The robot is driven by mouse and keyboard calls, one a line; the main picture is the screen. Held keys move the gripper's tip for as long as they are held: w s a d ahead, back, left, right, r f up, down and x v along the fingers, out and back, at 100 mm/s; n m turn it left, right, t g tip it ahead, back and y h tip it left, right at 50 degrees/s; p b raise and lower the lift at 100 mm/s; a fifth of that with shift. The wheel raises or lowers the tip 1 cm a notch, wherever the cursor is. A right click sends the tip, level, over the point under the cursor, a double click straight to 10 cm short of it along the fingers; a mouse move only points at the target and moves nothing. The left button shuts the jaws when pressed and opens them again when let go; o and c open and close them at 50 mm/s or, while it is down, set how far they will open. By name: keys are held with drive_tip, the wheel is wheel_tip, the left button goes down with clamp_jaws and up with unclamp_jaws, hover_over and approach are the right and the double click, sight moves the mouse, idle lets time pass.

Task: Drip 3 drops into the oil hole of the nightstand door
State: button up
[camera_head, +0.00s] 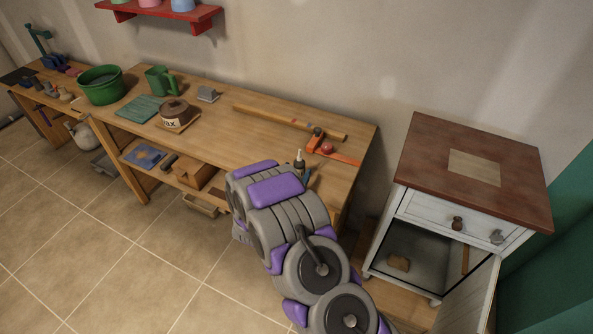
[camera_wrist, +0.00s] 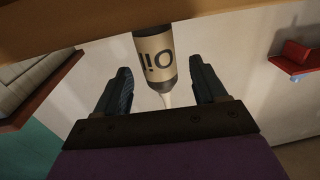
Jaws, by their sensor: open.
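The oil bottle (camera_wrist: 154,55), with a beige label reading "Oil" and a pale nozzle, shows upside down in the wrist view, its base end toward the wooden bench edge. It also stands small on the bench in the head view (camera_head: 299,163). My gripper (camera_wrist: 160,76) is open, with one dark finger on each side of the bottle; I cannot tell whether either touches it. In the head view my arm hides most of the gripper. The white nightstand (camera_head: 420,208) with a brown top stands at the right. Its door (camera_head: 468,297) hangs open; I cannot make out the oil hole.
The workbench (camera_head: 225,135) holds a brown wax tin (camera_head: 174,112), a green watering can (camera_head: 161,80), a green tub (camera_head: 102,85) and an orange-handled tool (camera_head: 316,140). A red shelf (camera_head: 165,14) hangs on the wall. The tiled floor at left is clear.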

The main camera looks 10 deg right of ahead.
sight(300, 158)
drive_tip(key=w+d+b, duration=0.1)
drive_tip(key=w+d, duration=0.2)
drive_tip(key=shift+w+r, duration=0.1)
drive_tip(key=shift+w, duration=0.3)
drive_tip(key=shift+w+a, duration=0.2)
drive_tip(key=shift+a, duration=0.55)
drive_tip(key=shift+d, duration=0.9)
drive_tip(key=c, duration=0.5)
drive_tip(key=shift+c, duration=1.4)
drive_tip(key=shift+a, duration=0.7)
drive_tip(key=c, duration=0.3)
drive_tip(key=shift+d+r, duration=0.15)
drive_tip(key=shift+d, duration=0.2)
drive_tip(key=shift+d+r, duration=0.15)
drive_tip(key=shift+r, duration=0.1)
wheel_tip(300, 158, up, 3)
drive_tip(key=shift+s+r+p, duration=0.15)
drive_tip(key=shift+p, duration=0.5)
drive_tip(key=shift+s+d+r+p, duration=0.15)
drive_tip(key=shift+s+d+p, duration=0.3)
drive_tip(key=shift+s, duration=2.15)
drive_tip(key=shift+s+d+r+p, duration=0.15)
drive_tip(key=shift+s+p, duration=0.5)
drive_tip(key=shift+s, duration=1.95)
drive_tip(key=shift+s+d+r+p, duration=0.25)
drive_tip(key=shift+s+p, duration=0.3)
drive_tip(key=shift+s, duration=2.05)
